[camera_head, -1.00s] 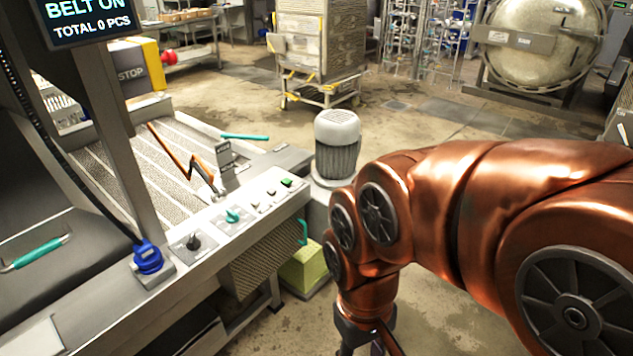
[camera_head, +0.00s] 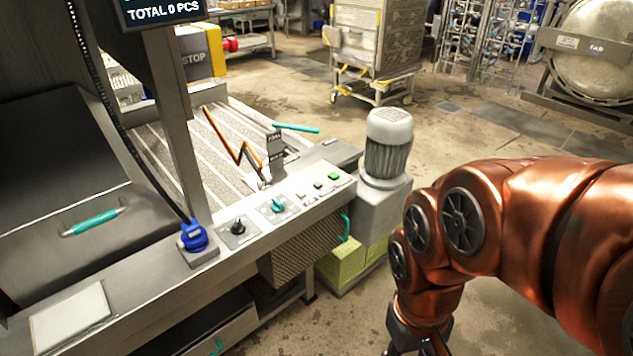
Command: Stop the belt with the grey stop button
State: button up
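The control panel (camera_head: 255,236) runs along the front edge of the belt machine, left of my arm. On it are a black knob (camera_head: 238,227), a teal knob (camera_head: 278,205), small pale and dark buttons (camera_head: 318,185) and a green button (camera_head: 334,176). Which small button is the grey stop button is too small to tell. The belt (camera_head: 225,165) lies behind the panel. My gripper (camera_head: 416,350) hangs low at the bottom edge, right of the panel and apart from it. Its fingertips are cut off by the frame.
A motor with a pale ribbed cap (camera_head: 388,140) stands just right of the panel. A yellow box marked STOP with a red button (camera_head: 231,44) is behind the belt. A screen (camera_head: 160,12) reads TOTAL 0 PCS. Open floor (camera_head: 500,140) lies beyond my arm.

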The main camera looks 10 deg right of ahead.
jog(key=shift+c, duration=0.3)
grip_shut()
dwell(1.2)
